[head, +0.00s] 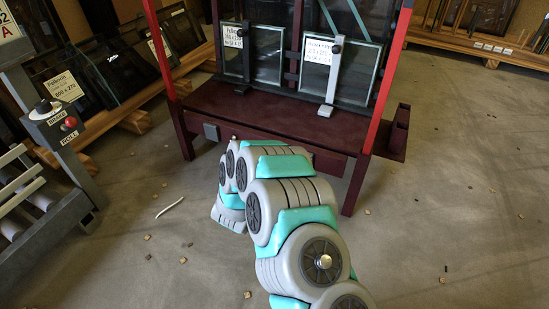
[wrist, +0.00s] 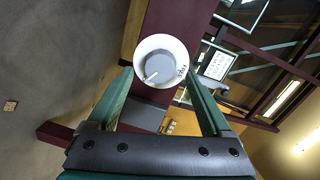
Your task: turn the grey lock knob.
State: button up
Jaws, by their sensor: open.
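The grey lock knob (wrist: 160,67) shows in the wrist view as a round grey disc with a short white mark at its lower left. It sits inside a white dial ring (wrist: 149,43) with small dark lettering at the right, on a dark red beam (wrist: 180,18). My gripper (wrist: 159,78) is open, with one green finger on each side of the dial in the picture. I cannot tell the gap in depth, and I see no contact. In the head view my arm hides the knob and my gripper.
The dark red frame (head: 270,111) holds glass panes with labels and clamps. A roller stand (head: 45,205) with a control panel (head: 56,122) is at the left. Small debris lies on the otherwise open floor.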

jog(key=shift+v, duration=2.75)
jog(key=w+a+r+n+g+y, duration=0.1)
jog(key=a+r+n+g+y, duration=0.35)
jog(key=a+r+y, duration=0.2)
jog(key=s+r+n+g+y, duration=0.3)
jog(key=s+r+n+y, duration=0.15)
jog(key=s+r, duration=0.2)
jog(key=s+d+r+n+g+h, duration=0.2)
jog(key=s+d+n+g, duration=0.15)
jog(key=s+d, duration=0.8)
jog(key=s+d+r+n+g+h, duration=0.3)
jog(key=s+d, duration=0.5)
jog(key=s, duration=0.6)
jog(key=s+d+r+n+g+h, duration=0.1)
jog(key=s+d+n+g, duration=0.25)
jog(key=s+d, duration=0.7)
notch_tip(320, 180, up, 15)
jog(key=s+p, duration=0.2)
jog(key=p, duration=1.2)
jog(key=shift+s+a+g+p, duration=0.25)
jog(key=shift+a+g+p, duration=0.1)
jog(key=shift+a+p, duration=0.05)
